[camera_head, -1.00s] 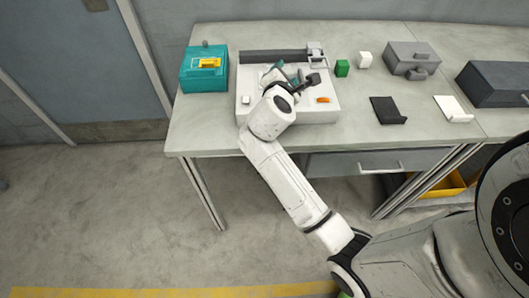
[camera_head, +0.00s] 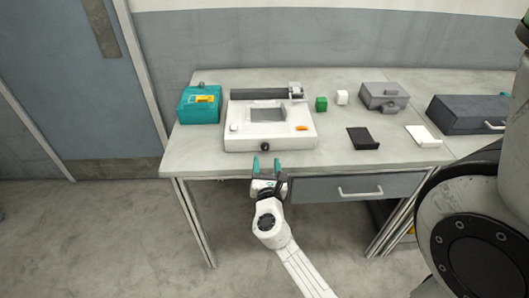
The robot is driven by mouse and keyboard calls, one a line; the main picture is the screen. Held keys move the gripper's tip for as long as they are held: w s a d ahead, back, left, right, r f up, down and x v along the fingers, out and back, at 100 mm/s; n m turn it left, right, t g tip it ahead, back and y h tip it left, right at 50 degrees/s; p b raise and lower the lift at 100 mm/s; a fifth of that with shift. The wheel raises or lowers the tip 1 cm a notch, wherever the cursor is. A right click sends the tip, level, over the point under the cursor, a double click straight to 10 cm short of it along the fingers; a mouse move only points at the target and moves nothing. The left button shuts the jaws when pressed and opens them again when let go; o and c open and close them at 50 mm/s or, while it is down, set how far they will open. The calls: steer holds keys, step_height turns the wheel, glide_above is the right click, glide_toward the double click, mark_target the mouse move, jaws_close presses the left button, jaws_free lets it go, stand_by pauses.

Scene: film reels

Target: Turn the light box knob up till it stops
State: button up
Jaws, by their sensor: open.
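The light box (camera_head: 297,140) is a low white unit with a grey screen on top, at the left part of the table. Its small dark knob (camera_head: 265,147) is on the front face, near the middle. My gripper (camera_head: 266,163) is open, with its two teal fingers pointing toward the box front. The fingertips are just below the knob in the picture and appear empty. I cannot tell whether they touch the box. Which way the knob is turned is too small to tell.
An orange switch (camera_head: 302,127) and a white button (camera_head: 234,127) are on the box top. A drawer (camera_head: 318,187) is below.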

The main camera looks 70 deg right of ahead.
mark_target(265, 148)
steer(key=x, duration=0.5)
steer(key=shift+w+d, duration=0.15)
steer(key=shift+d, duration=0.2)
